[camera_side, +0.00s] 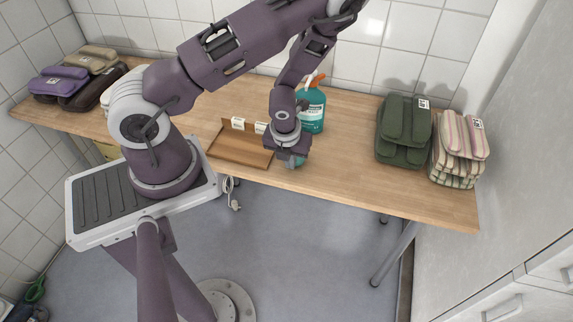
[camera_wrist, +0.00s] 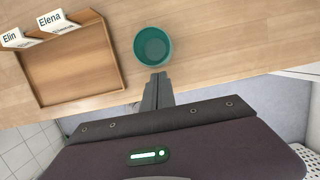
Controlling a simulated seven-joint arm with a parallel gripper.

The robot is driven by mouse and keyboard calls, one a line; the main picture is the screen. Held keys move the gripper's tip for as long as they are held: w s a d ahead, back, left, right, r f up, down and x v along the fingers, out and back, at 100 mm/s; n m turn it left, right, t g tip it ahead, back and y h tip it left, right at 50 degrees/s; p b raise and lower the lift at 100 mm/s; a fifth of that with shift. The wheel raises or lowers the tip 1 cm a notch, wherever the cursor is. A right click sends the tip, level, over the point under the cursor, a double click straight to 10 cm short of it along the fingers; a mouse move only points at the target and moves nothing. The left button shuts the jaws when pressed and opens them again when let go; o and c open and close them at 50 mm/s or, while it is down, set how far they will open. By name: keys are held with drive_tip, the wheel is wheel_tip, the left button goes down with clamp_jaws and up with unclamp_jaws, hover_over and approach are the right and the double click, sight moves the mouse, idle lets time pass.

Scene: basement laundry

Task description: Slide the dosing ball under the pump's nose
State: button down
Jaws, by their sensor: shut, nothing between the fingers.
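The dosing ball is a round teal open cup (camera_wrist: 153,46) on the wooden table. A sliver of it (camera_side: 300,161) shows beside my fingers in the side view; the rest is hidden. The pump bottle (camera_side: 312,112) is teal with a pale label and an orange pump head (camera_side: 314,79), standing upright behind my gripper, partly covered by my wrist. It is not in the wrist view. My gripper (camera_side: 291,163) is low at the table's front part, shut and empty. In the wrist view its fingertips (camera_wrist: 158,76) are right beside the cup's near side; I cannot tell whether they touch it.
A wooden tray (camera_wrist: 68,76) with name cards "Elin" and "Elena" lies left of the cup. Green pouches (camera_side: 403,132) and striped pouches (camera_side: 459,152) are stacked at the right; more pouches (camera_side: 72,82) lie far left. The table (camera_side: 352,160) is clear between bottle and green pouches.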

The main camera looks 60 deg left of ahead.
drive_tip(key=shift+w+a, duration=0.25)
drive_tip(key=w+a, duration=0.6)
drive_tip(key=shift+w, duration=0.15)
idle(0.3)
